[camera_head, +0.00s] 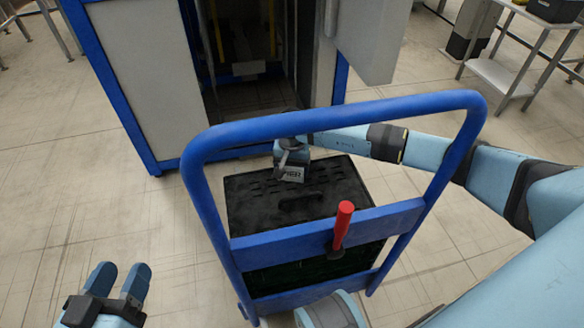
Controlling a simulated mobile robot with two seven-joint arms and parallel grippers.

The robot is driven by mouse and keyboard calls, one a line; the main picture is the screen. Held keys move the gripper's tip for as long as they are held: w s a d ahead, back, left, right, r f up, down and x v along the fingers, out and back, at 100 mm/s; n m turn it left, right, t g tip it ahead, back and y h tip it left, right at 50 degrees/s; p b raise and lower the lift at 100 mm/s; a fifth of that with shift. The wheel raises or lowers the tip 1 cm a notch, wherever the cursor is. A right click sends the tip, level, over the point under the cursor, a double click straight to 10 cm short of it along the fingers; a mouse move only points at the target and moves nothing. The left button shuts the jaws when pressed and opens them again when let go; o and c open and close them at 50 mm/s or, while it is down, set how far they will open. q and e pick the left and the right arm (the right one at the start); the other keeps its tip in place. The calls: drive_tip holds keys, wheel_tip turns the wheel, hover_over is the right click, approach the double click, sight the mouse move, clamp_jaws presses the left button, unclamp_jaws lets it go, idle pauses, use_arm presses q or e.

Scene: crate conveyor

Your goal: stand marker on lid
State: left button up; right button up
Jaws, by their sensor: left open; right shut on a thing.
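A black crate with a closed black lid (258,206) stands on a trolley, seen through its blue frame. My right gripper (285,158) reaches in from the right, low over the back of the lid. It is shut on a grey lettered block (291,176), which appears to be the marker; the last letters look like "HER". I cannot tell whether the block touches the lid, and the fingertips are partly hidden. My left gripper (119,278) is open and empty, over the floor at the lower left, well apart from the crate.
The trolley's blue push frame (330,108) rises around the crate, with a red handle (342,224) at its crossbar. A blue-framed cabinet (142,75) stands behind. A grey table (510,80) is at the upper right.

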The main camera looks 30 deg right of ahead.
use_arm(q)
drive_tip(key=shift+f, duration=0.1)
use_arm(e)
drive_tip(key=o, duration=0.9)
drive_tip(key=shift+r, duration=0.5)
use_arm(q)
drive_tip(key=r+p, duration=0.1)
drive_tip(key=r, duration=0.1)
drive_tip(key=r+t+p, duration=0.1)
drive_tip(key=p, duration=0.1)
drive_tip(key=r+n+t+p, duration=0.1)
drive_tip(key=r, duration=0.1)
drive_tip(key=shift+s+a+r+p, duration=0.1)
drive_tip(key=shift+s+r+p, duration=0.15)
drive_tip(key=shift+r+p, duration=0.1)
use_arm(e)
wheel_tip(320, 180, up, 11)
drive_tip(key=shift+r, duration=0.1)
